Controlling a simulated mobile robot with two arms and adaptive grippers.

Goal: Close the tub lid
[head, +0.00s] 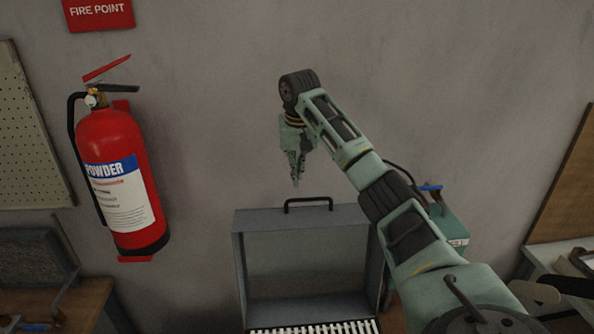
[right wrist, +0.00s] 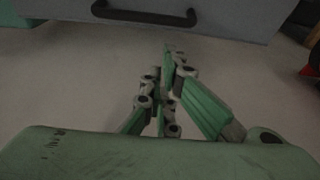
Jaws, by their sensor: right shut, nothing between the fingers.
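The grey tub lid (head: 241,262) stands raised and open, with a dark handle (head: 308,201) at its top edge. The handle also shows at the top of the right wrist view (right wrist: 145,16), on a grey panel. Below the lid, white ribbed contents (head: 315,328) show at the bottom edge of the head view; most of the tub is out of frame. My left gripper is out of view.
A red fire extinguisher (head: 112,170) hangs on the wall at left. A teal box (head: 451,228) stands behind my right arm. Benches with dark items stand at the lower left and right. The wall area above the lid is clear.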

